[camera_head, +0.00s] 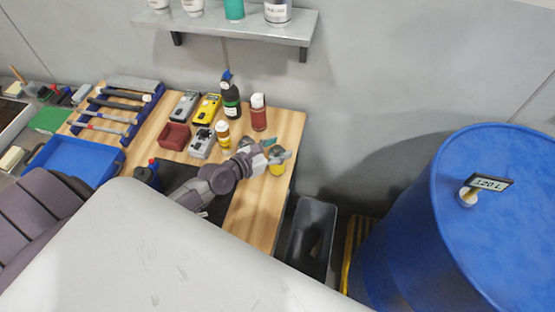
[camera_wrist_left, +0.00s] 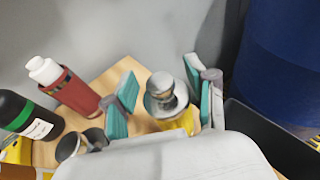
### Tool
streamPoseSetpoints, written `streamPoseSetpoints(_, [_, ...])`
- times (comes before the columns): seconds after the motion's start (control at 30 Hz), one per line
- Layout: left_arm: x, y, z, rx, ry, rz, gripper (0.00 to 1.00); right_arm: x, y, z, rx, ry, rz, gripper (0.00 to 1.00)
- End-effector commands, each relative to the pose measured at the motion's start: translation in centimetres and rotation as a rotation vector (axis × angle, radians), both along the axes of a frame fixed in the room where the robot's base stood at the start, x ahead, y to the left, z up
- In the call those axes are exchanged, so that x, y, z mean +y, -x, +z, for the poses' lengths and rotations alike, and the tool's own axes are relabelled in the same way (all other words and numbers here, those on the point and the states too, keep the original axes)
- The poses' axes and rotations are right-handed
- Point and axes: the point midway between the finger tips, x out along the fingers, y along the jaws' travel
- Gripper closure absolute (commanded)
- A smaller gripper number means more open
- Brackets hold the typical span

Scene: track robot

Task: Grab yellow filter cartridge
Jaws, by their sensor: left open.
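The yellow filter cartridge (camera_head: 277,169) stands near the right end of the wooden workbench, partly hidden by my left gripper (camera_head: 272,150). In the left wrist view the cartridge (camera_wrist_left: 166,98) shows a round grey metal top and a yellow body below. My left gripper (camera_wrist_left: 161,82) is open, with one teal-padded finger on each side of the cartridge. I cannot tell whether either pad touches it. The lower part of the cartridge is hidden by the gripper body. My right gripper is in neither view.
A red bottle (camera_head: 258,116) with a white cap and a dark bottle (camera_head: 231,103) stand behind and left. A small yellow bottle (camera_head: 222,134) and meters (camera_head: 206,108) are further left. A dark bin (camera_head: 312,232) and a blue drum (camera_head: 480,220) stand right of the bench (camera_head: 286,122).

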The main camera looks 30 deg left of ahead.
Motion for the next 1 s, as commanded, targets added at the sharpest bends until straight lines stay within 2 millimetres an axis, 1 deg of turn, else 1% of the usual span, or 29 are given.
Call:
streamPoseSetpoints(0.1, [-0.01,0.04,0.00,0.000,0.000,0.000,0.44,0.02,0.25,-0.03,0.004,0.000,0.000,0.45])
streamPoseSetpoints(0.17, [0.00,0.03,0.00,0.000,0.000,0.000,0.54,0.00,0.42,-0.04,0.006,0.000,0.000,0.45])
streamPoseSetpoints(0.2, [-0.01,0.04,0.01,0.000,0.000,0.000,0.60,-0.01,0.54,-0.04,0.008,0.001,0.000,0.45])
streamPoseSetpoints(0.43, [0.00,0.06,-0.01,0.000,0.000,0.000,0.99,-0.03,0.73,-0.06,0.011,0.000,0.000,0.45])
streamPoseSetpoints(0.47, [0.00,0.06,-0.02,0.001,0.000,0.000,1.00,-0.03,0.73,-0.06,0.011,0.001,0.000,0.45])
streamPoseSetpoints(1.0, [-0.02,0.08,0.18,0.001,0.001,0.000,1.00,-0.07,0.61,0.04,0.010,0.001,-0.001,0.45])
